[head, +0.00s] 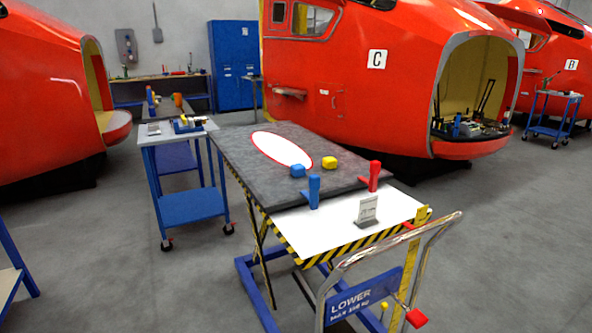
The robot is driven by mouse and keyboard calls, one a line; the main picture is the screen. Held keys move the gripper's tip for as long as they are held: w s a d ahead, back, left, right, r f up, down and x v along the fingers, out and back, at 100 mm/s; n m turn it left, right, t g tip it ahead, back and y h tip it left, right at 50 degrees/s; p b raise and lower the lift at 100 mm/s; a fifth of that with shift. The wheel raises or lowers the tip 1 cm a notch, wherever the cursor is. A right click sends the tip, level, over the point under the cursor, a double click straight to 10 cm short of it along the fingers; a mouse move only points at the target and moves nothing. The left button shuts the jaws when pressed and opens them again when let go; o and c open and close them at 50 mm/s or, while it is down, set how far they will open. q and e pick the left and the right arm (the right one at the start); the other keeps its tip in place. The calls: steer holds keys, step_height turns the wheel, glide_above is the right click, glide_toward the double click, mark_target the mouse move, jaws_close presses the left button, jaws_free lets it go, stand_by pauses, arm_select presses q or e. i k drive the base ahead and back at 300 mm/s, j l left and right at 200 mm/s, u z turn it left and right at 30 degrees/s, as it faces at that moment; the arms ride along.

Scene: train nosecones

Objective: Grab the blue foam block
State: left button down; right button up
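A small blue block (298,170) lies on the dark grey top of the lift table (240,160), at the lower right edge of a white oval with a red rim (281,150). A yellow block (330,162) lies just to its right, apart from it. A taller blue upright piece (314,191) stands nearer, at the front edge of the grey top. Neither of my grippers shows in the head view.
A red upright piece (374,176) and a small sign (368,209) stand at the table's front. The cart's metal handle (395,255) rises on the near side. A blue tool cart (190,205) stands to the left. Large red nosecones (340,90) stand behind. Grey floor is open at right.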

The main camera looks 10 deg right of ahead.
mark_target(298, 170)
steer(key=i+j+z, duration=0.1)
steer(key=i+j, duration=0.15)
steer(key=j, duration=0.3)
steer(key=i+j+z, duration=0.25)
steer(key=i+j, duration=0.2)
steer(key=i+j+z, duration=0.15)
steer(key=i+j, duration=0.15)
steer(key=j, duration=0.15)
steer(key=i+j+z, duration=0.1)
steer(key=i+j, duration=0.15)
steer(key=j, duration=0.2)
steer(key=i+j+z, duration=0.1)
steer(key=i+j, duration=0.15)
steer(key=j, duration=0.2)
